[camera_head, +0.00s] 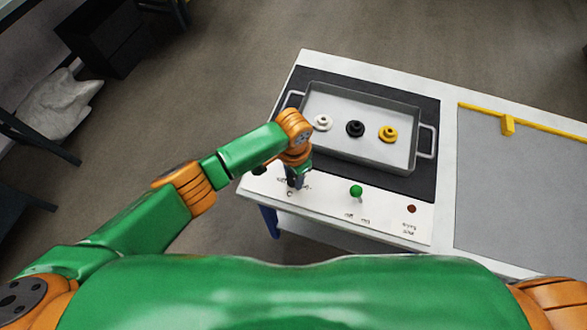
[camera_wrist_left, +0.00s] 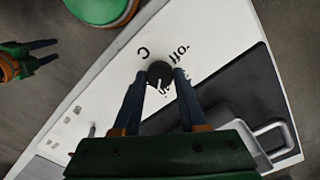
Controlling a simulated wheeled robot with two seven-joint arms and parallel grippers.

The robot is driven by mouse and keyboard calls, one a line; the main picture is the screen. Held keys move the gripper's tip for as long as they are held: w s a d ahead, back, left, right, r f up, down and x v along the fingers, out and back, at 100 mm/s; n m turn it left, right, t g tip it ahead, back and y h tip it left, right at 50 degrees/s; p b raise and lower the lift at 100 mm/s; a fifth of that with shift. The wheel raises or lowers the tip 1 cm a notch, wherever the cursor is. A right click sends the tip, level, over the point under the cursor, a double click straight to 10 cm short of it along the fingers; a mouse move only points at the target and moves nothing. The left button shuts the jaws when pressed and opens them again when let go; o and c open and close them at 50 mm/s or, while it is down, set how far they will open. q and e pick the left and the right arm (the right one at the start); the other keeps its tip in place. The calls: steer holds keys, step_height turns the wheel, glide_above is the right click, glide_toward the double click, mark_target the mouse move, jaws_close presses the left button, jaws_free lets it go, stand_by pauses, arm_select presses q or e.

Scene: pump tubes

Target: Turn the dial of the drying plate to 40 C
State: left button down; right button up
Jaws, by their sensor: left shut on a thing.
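My left gripper (camera_head: 292,184) reaches down to the front left part of the drying plate's white panel (camera_head: 325,203). In the left wrist view its two dark fingers (camera_wrist_left: 160,84) are shut on the round black dial (camera_wrist_left: 158,72), one on each side. A pale mark shows on the dial's face. Lettering around it includes "off" and "C"; the number at the mark is not readable. In the head view the gripper hides most of the dial. My right gripper (camera_wrist_left: 45,51) shows at the left edge of the wrist view, open, empty and away from the panel.
A grey tray (camera_head: 310,131) with white, black and yellow round parts sits on the dark plate (camera_head: 424,185) behind the dial. A green-topped switch (camera_head: 356,190) and a red lamp (camera_head: 411,209) stand right of the dial. A yellow rail (camera_head: 540,125) lies at the right.

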arm_select(q)
steer(key=shift+n+p, duration=0.9)
steer(key=shift+n, duration=0.6)
steer(key=shift+c, duration=2.2)
jaws_free()
step_height(320, 180, up, 7)
steer(key=shift+r+p, duration=0.1)
steer(key=shift+p, duration=0.65)
